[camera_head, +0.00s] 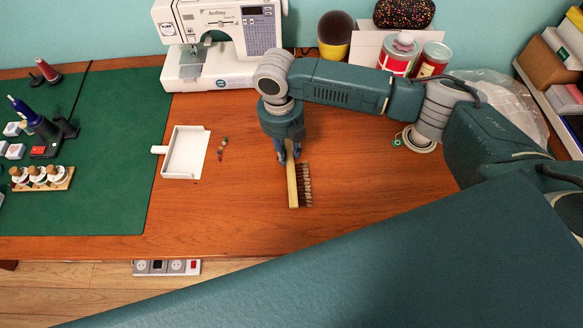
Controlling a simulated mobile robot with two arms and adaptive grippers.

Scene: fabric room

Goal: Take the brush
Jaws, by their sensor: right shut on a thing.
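A brush (292,186) with a pale wooden body and dark bristles along its right side is at the middle of the wooden table. My right gripper (287,152) points down from above and is shut on the brush's far end. The near part of the brush extends from the fingers toward the table's front edge. I cannot tell whether the brush touches the table or is slightly above it. My left gripper is not in view.
A white dustpan (187,153) and small colored bits (221,147) lie left of the brush. A sewing machine (218,42) stands behind. A green mat (110,150) holds spools and tools. Cans (398,55) stand at the back right. The table front is clear.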

